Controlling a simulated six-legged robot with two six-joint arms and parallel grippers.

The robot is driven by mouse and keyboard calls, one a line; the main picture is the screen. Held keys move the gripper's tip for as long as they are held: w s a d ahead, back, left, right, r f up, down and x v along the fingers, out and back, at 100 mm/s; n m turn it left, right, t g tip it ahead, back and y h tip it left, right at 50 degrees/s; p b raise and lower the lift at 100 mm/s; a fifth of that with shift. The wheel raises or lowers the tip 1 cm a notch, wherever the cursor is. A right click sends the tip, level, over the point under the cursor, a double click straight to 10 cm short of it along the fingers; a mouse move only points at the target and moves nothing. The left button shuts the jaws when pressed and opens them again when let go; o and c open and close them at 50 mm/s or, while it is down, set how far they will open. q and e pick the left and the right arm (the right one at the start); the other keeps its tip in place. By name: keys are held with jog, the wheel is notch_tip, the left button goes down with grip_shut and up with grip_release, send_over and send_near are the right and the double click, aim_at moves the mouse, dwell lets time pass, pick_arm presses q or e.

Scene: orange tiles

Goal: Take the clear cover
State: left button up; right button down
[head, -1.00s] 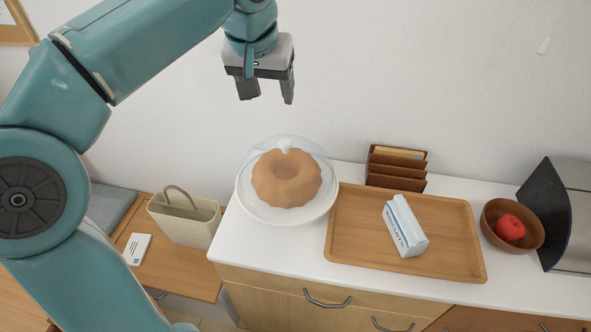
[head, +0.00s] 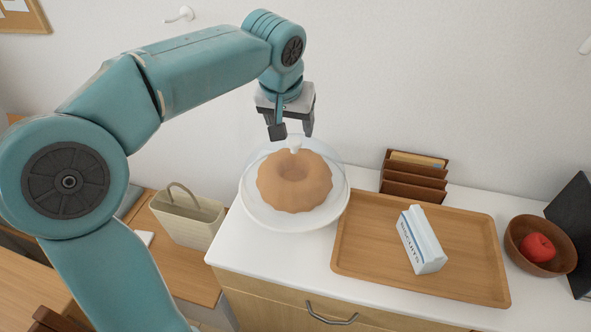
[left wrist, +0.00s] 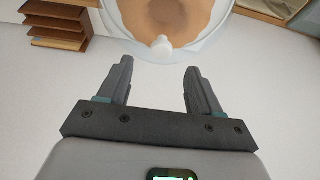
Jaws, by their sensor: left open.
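The clear cover (head: 258,158) is a see-through dome with a white knob (head: 295,146) on top. It stands over a brown ring cake on a white plate (head: 290,222), at the left end of the white counter. My left gripper (head: 292,134) is open and empty, pointing down just above the knob in the head view. In the left wrist view the knob (left wrist: 162,44) lies a little beyond the open fingertips (left wrist: 159,68), between their lines, and appears apart from them. The cake (left wrist: 170,17) shows through the dome. My right gripper is not in view.
A wooden tray (head: 350,262) with a biscuit box (head: 421,240) stands right of the plate. Behind it is a brown letter rack (head: 413,178). A bowl (head: 515,243) with a red fruit is at the right. A beige bag (head: 187,218) stands lower left.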

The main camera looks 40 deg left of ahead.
aim_at(294, 141)
pick_arm(q)
jog(key=shift+a+f, duration=0.15)
jog(key=shift+f, duration=0.35)
jog(key=x, duration=0.6)
jog(key=shift+w+a+p, duration=0.2)
jog(key=shift+p, duration=0.15)
jog(key=shift+d+r, duration=0.1)
jog(key=shift+c, duration=0.9)
grip_shut()
